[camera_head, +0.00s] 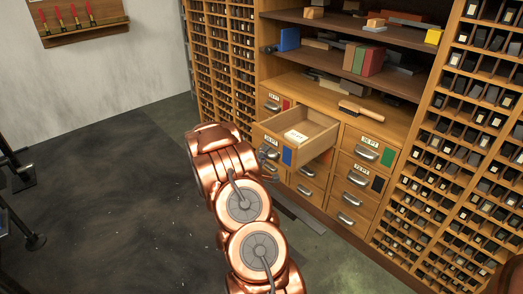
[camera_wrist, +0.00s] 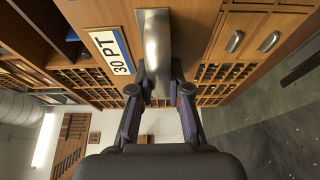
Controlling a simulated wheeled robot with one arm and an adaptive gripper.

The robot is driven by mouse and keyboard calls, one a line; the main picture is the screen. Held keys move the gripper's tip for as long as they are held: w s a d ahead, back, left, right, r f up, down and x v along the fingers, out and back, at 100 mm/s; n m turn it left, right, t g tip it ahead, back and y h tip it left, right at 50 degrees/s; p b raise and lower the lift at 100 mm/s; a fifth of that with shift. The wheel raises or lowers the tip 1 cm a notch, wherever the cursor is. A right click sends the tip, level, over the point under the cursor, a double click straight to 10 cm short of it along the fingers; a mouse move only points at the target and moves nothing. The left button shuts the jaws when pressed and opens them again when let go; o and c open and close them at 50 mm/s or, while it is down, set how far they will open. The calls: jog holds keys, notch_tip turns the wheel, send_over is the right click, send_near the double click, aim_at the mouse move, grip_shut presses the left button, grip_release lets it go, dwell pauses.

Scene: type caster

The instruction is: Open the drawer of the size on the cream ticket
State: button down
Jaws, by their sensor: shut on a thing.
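A wooden drawer (camera_head: 312,141) in the left column of the cabinet is pulled out. Its front carries a blue tag (camera_head: 287,157) and a label that reads 30 PT (camera_wrist: 113,53) in the wrist view. My gripper (camera_wrist: 160,92) is shut on this drawer's metal handle (camera_wrist: 155,40). In the head view the gripper is largely hidden by my copper arm. A pale ticket (camera_head: 296,136) with dark print shows in the open drawer; its print is too small to read surely.
Other labelled drawers look shut: one above with a red tag (camera_head: 286,104), and two at the right with a green tag (camera_head: 387,156) and a dark tag (camera_head: 377,184). A wooden-handled tool (camera_head: 361,109) lies on the counter above. Open floor (camera_head: 110,190) lies left.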

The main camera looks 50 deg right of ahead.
jog(key=shift+s+f, duration=0.15)
jog(key=c, duration=1.4)
grip_release()
jog(key=o, duration=0.3)
jog(key=shift+a, duration=0.1)
jog(key=s+a, duration=0.2)
jog(key=a, duration=0.9)
jog(key=shift+a, duration=0.3)
